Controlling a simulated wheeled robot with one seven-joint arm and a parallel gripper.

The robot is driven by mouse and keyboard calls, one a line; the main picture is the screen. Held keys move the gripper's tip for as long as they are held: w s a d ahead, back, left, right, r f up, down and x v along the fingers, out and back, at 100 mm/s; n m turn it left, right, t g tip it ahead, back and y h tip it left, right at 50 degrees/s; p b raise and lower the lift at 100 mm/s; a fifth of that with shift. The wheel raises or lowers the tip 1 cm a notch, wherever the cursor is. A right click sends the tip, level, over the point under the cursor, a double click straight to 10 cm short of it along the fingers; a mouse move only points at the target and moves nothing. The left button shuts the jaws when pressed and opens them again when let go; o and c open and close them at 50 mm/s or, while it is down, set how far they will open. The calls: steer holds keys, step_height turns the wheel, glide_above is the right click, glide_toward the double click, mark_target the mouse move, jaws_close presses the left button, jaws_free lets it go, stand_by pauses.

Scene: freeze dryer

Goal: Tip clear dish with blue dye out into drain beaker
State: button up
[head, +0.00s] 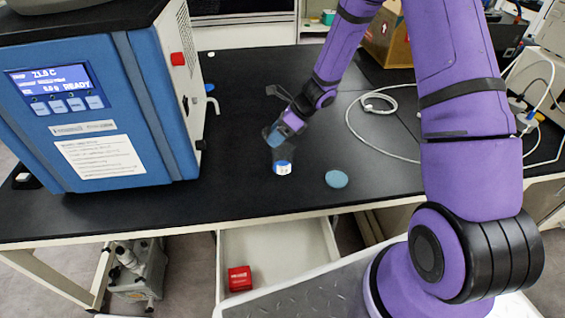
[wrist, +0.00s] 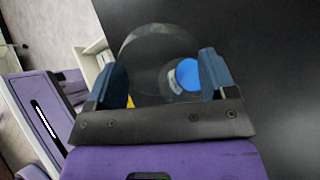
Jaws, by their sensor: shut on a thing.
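My gripper (head: 280,134) is over the black bench, tilted downward, with blue fingertips. In the wrist view my gripper (wrist: 165,82) is shut on a clear, round-rimmed vessel (wrist: 150,45), which spans the space between the fingers. In the head view this see-through vessel (head: 297,157) shows faintly below the fingers. A small blue-topped thing with a white label (head: 283,168) shows at its lower end; whether it is inside or behind the clear wall I cannot tell. Its blue round top also shows in the wrist view (wrist: 187,74). A flat teal-blue disc (head: 336,179) lies to the right on the bench.
A blue instrument with a lit display (head: 60,85) stands at the left. A white cable (head: 375,130) loops on the bench at the right. A cardboard box (head: 388,35) stands at the back. An open drawer (head: 280,255) with a red box (head: 239,279) juts out below the front edge.

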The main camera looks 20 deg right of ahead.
mark_target(263, 134)
steer(key=shift+w+a+f+h+b, duration=0.15)
steer(key=shift+a+h+b, duration=0.2)
steer(key=shift+a+h, duration=0.3)
steer(key=shift+w+a+f+g+h+b, duration=0.1)
steer(key=shift+a+f+g+h+b, duration=0.15)
steer(key=shift+a+h+b, duration=0.45)
steer(key=shift+w+a+f+g+h+b, duration=0.1)
steer(key=shift+a+f+g+h+b, duration=0.15)
steer(key=shift+a+h, duration=0.65)
steer(key=shift+w+a+f+h+b, duration=0.15)
steer(key=shift+a+f+h+b, duration=0.55)
steer(key=shift+a+h+b, duration=0.25)
steer(key=shift+w+a+f+h+b, duration=0.15)
steer(key=shift+a+f+h+b, duration=0.55)
steer(key=shift+a+h, duration=0.25)
steer(key=shift+a, duration=0.1)
